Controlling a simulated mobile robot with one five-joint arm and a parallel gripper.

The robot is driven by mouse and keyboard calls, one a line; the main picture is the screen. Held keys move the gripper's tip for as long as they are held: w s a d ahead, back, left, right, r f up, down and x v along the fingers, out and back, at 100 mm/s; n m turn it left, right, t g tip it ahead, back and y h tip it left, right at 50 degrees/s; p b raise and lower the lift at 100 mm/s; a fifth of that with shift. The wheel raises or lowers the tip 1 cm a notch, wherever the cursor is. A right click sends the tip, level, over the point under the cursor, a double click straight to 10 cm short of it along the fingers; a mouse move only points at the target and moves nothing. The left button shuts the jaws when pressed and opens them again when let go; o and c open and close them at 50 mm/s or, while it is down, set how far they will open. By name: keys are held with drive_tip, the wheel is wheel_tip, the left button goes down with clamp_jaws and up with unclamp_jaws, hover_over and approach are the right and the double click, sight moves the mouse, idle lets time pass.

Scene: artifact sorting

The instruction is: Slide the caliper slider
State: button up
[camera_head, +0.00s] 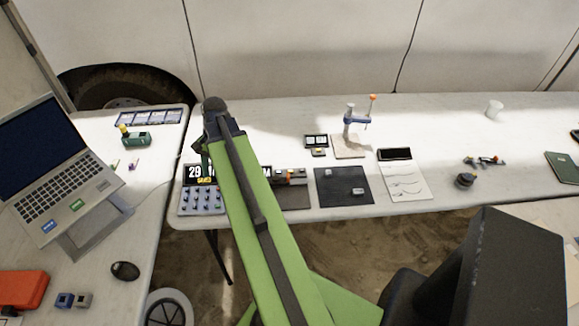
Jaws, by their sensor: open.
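A grey device with an orange part (290,178), which looks like the caliper, sits on a dark mat (297,200) near the front edge of the long white table. My green arm crosses in front of its left side, so part of it is hidden. The slider cannot be told apart clearly at this size. My gripper (203,158) hangs from the dark end of the arm, left of the device and over the display panel. It is open, with nothing visible in it, and partly hidden by the arm.
A keypad panel (201,201) stands left of the arm. A black mat with small grey pieces (330,196), a paper sheet (405,190) and a blue-orange stand (355,119) lie right of the device. A laptop (62,190) is on the left table.

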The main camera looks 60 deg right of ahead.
drive_tip(key=s+d+r+m+t+p, duration=0.1)
drive_tip(key=s+d+r+m, duration=0.1)
drive_tip(key=s+d+m, duration=0.4)
drive_tip(key=s+d+r+m+p, duration=0.1)
drive_tip(key=s+d+r, duration=0.15)
drive_tip(key=d, duration=0.55)
drive_tip(key=m+t+p, duration=0.2)
drive_tip(key=m, duration=0.5)
approach(288, 174)
drive_tip(key=b+x, duration=0.4)
drive_tip(key=b, duration=0.4)
drive_tip(key=b+x, duration=0.4)
drive_tip(key=b, duration=0.3)
drive_tip(key=shift+s+f+b, duration=0.2)
drive_tip(key=shift+f+b, duration=0.05)
drive_tip(key=shift+b, duration=0.15)
drive_tip(key=shift+w+a+f+b, duration=0.15)
drive_tip(key=shift+w+f+b, duration=0.05)
drive_tip(key=shift+f+b, duration=0.15)
clamp_jaws()
